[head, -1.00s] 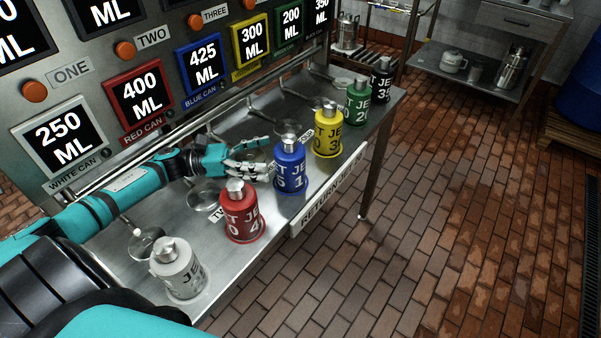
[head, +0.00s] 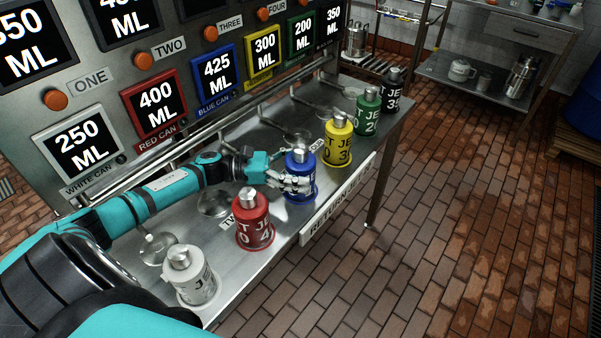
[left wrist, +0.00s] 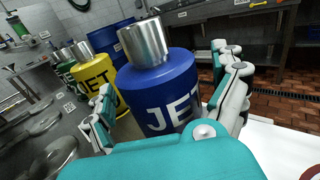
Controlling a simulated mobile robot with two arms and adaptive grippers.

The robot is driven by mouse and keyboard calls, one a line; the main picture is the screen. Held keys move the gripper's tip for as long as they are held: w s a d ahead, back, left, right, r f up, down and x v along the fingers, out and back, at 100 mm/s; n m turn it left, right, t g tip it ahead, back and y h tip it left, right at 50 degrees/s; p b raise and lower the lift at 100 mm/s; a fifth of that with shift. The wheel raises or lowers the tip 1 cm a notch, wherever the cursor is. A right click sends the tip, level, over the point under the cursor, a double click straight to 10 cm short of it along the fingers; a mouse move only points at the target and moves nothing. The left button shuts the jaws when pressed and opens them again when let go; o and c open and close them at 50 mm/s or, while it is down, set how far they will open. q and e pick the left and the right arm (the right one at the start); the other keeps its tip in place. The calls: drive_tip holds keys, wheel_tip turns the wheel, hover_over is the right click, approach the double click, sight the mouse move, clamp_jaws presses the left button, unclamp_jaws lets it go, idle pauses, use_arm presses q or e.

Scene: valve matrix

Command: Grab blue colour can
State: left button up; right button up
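The blue can (head: 299,160) with a silver cap stands upright on the steel shelf, between the red can (head: 254,222) and the yellow can (head: 338,141). It fills the middle of the left wrist view (left wrist: 158,85). My left gripper (head: 293,184) is at the blue can, its fingers overlapping the can's lower body in the head view. In the left wrist view its fingers (left wrist: 170,92) lie on either side of the can, open, with a small gap showing at the right. My right gripper is not in view.
A white can (head: 191,277), a green can (head: 368,112) and a black can (head: 392,92) stand in the same row. The steel shelf (head: 222,265) has a labelled front edge. A panel with volume displays and orange buttons rises behind. The brick floor at right is clear.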

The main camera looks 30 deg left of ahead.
use_arm(q)
drive_tip(key=c, duration=1.4)
drive_tip(key=shift+r, duration=0.1)
